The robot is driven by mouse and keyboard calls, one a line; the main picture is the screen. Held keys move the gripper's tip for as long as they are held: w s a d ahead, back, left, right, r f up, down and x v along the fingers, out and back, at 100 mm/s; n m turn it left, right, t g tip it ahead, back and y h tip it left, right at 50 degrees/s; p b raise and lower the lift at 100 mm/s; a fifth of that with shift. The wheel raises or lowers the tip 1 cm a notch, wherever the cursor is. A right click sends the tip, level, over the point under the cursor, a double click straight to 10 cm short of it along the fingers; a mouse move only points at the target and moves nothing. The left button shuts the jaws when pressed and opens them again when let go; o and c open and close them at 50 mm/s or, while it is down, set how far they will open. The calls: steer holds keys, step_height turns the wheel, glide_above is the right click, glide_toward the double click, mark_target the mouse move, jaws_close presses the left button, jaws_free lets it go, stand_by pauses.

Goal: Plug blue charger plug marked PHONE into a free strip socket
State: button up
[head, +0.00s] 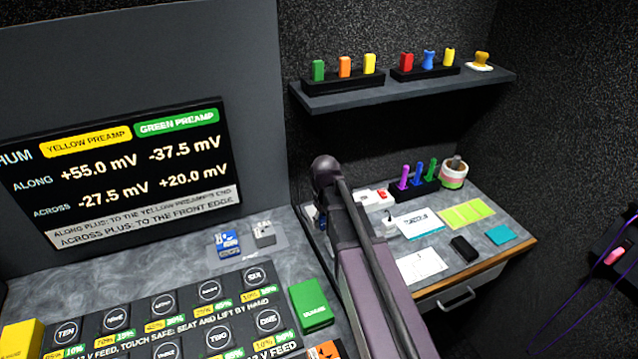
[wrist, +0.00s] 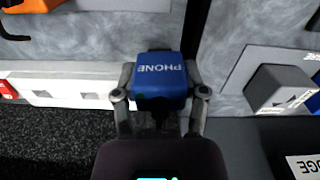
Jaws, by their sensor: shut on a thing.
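The blue plug marked PHONE (wrist: 160,82) is between the fingers of my gripper (wrist: 160,100) in the wrist view. The gripper is shut on it, and the lettering appears upside down. A white strip with socket openings (wrist: 62,94) lies to the left in the wrist view, apart from the plug. A red part (wrist: 8,90) shows at its left end. The plug's prongs are hidden. In the head view my arm covers the gripper.
A grey block (wrist: 278,88) sits on a pale plate to the right. In the head view a blue block (head: 228,243) and a grey-white block (head: 264,233) stand on the left counter. The desk (head: 465,255) holds papers, a black item and a pot (head: 453,176). A shelf (head: 410,90) hangs above.

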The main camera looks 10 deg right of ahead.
steer(key=w+r+m+p, duration=0.1)
steer(key=w+r+p, duration=0.5)
steer(key=w, duration=0.3)
steer(key=shift+d, duration=0.45)
steer(key=shift+f, duration=0.1)
steer(key=shift+f+b, duration=2.8)
steer(key=shift+b, duration=0.1)
steer(key=shift+f+b, duration=1.3)
steer(key=shift+b, duration=0.05)
stand_by(0.3)
steer(key=o, duration=1.3)
steer(key=shift+c, duration=0.2)
